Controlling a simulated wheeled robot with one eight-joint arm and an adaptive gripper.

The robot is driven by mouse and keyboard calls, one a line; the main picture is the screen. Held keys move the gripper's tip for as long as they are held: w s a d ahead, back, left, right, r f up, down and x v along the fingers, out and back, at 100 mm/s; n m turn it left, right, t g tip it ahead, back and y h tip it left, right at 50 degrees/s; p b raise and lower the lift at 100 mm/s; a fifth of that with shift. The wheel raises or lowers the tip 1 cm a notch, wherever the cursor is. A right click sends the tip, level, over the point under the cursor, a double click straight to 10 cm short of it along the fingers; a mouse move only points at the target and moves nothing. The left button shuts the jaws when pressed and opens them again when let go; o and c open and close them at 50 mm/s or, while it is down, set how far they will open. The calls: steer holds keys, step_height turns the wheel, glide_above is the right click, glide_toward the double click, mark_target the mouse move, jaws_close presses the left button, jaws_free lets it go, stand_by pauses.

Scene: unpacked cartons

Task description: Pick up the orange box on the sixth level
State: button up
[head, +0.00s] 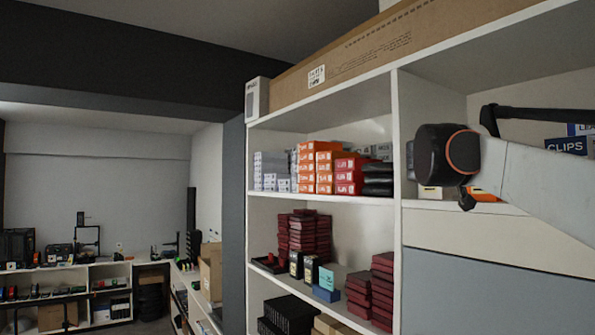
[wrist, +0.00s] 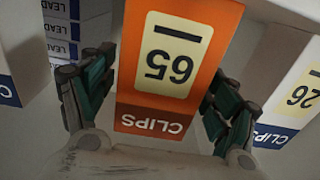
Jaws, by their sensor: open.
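An orange box (wrist: 150,105) marked "CLIPS" and "65" fills the middle of the wrist view, its print upside down. My gripper (wrist: 160,78) is open, with one dark green finger on each side of the box. A gap shows between the box and the fingers on both sides, and I cannot tell any contact. In the head view, my gripper (head: 468,200) is at the right-hand shelf compartment, partly hidden by my arm. A small part of an orange box (head: 487,196) shows beside it.
Blue-and-white boxes stand close by in the wrist view, including a "26" CLIPS box (wrist: 296,95) at right and stacked LEAD boxes (wrist: 62,50) at left. A white upright (head: 405,130) divides the shelves.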

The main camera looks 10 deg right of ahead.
steer(key=shift+s, duration=0.15)
steer(key=c, duration=1.3)
